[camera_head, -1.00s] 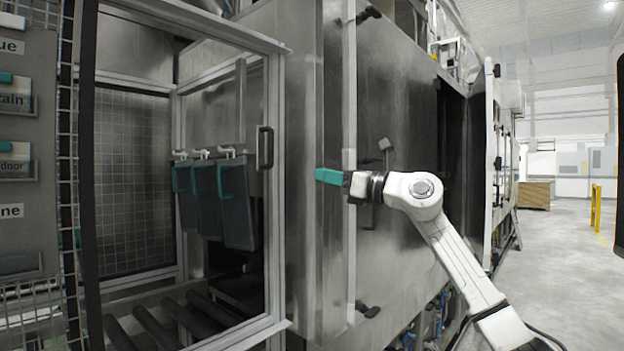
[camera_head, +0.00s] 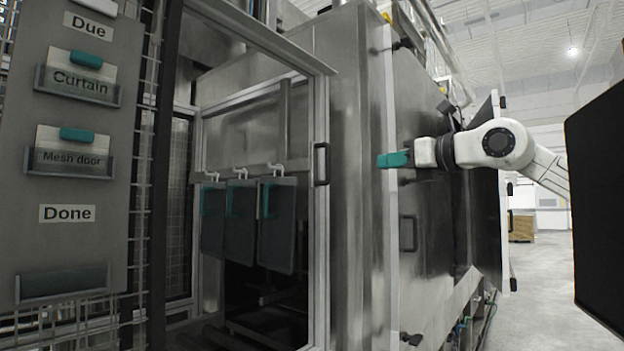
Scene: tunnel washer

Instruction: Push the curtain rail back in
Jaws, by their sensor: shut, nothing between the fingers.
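The curtain rail (camera_head: 258,171) is a pale bar across the inside of the washer's framed opening, left of centre. Three dark curtain panels (camera_head: 275,235) with teal edges hang from it on white hooks. I cannot tell how far the rail is pulled out. My gripper (camera_head: 392,159), with teal fingers, is shut and empty. It points left in front of the steel housing, to the right of the rail and well apart from it. The frame post and a steel wall edge stand between them in the picture.
A metal door frame with a dark handle (camera_head: 321,163) borders the opening. A grey board (camera_head: 75,150) at the left has card slots labelled Curtain and Mesh door under Due, and Done below. A steel panel with a handle (camera_head: 408,233) is below my gripper. Open floor shows far right.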

